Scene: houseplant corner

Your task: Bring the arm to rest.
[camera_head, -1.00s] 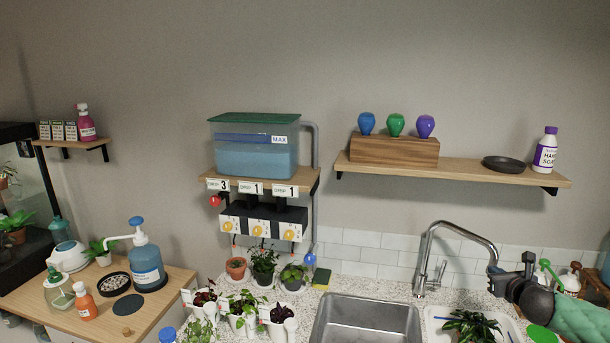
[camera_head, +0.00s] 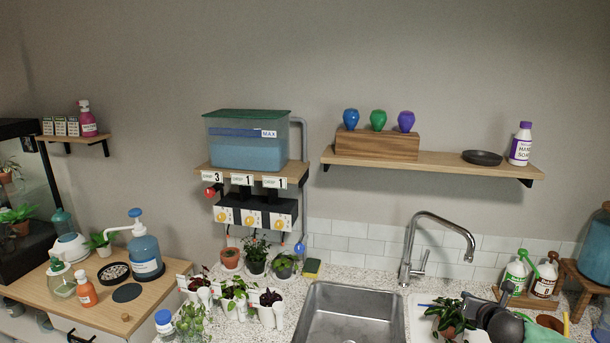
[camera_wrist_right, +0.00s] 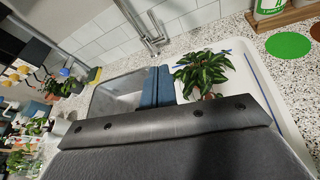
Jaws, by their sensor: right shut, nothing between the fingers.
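My right gripper (camera_wrist_right: 157,85) is shut and empty; its blue fingers lie together in the right wrist view. In the head view my right arm's dark wrist is at the lower right, over the counter beside the sink. A leafy potted plant (camera_head: 449,316) stands in a white tray (camera_head: 416,312) right of the sink. The plant (camera_wrist_right: 203,72) shows close beside the fingers in the right wrist view, and I cannot tell whether they touch. My left gripper is not in view.
The steel sink (camera_head: 350,316) and tap (camera_head: 412,250) are left of my right arm. Two spray bottles (camera_head: 530,273) and a blue jar (camera_head: 597,250) stand at the right. Several small pots (camera_head: 235,301) crowd the counter left of the sink. A shelf (camera_head: 430,163) hangs above.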

